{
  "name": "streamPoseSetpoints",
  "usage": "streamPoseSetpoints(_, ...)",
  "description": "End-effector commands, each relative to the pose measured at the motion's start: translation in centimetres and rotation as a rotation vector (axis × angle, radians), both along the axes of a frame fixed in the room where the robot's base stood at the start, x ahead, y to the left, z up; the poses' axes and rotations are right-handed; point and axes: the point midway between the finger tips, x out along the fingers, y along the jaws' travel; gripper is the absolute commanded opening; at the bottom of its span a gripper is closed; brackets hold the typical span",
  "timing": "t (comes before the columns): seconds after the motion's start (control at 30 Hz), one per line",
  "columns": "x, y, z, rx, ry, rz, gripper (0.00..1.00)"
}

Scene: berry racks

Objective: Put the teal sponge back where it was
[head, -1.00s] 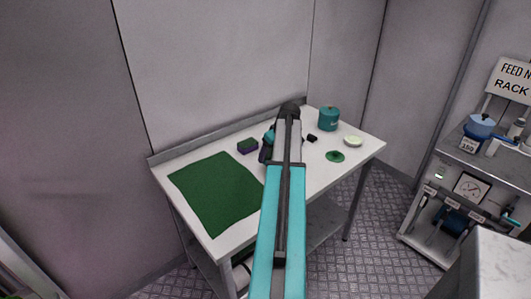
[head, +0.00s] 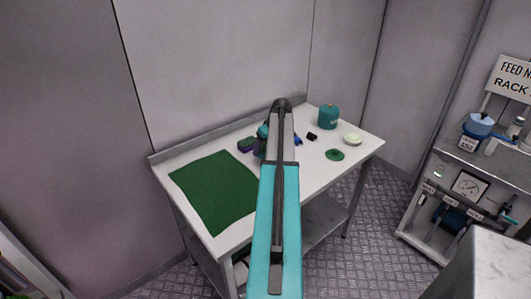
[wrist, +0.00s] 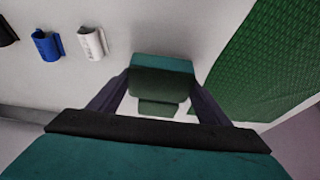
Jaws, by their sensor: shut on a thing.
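The teal sponge (wrist: 160,64), a small block with a teal face and a dark green face, sits between the fingers of my gripper (wrist: 160,88) in the wrist view. The jaws are shut on it. In the head view my gripper (head: 262,141) is over the back of the white table (head: 205,151), right of the green mat (head: 215,190). My arm hides much of the gripper and I cannot make out the sponge there. I cannot tell whether the sponge touches the table.
Blue (wrist: 47,45) and white (wrist: 92,43) holders stand on the table. A teal pot (head: 328,117), a pale dish (head: 352,139) and a green disc (head: 335,155) are at right. A wall runs behind.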

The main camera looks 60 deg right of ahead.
Motion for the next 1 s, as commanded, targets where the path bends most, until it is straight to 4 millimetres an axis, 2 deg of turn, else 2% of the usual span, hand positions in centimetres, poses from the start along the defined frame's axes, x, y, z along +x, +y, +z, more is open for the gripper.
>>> streamPoseSetpoints(0.37,0.0,0.0,-2.9,0.001,0.001,0.0,0.53)
streamPoseSetpoints(0.87,0.0,0.0,-3.5,0.0,0.0,0.0,0.53)
streamPoseSetpoints(0.9,0.0,0.0,-3.4,0.0,0.0,0.0,0.77)
streamPoseSetpoints(0.97,0.0,0.0,-3.4,0.0,0.0,0.0,0.88)
streamPoseSetpoints(1.0,0.0,0.0,-3.4,0.0,0.0,0.0,0.89)
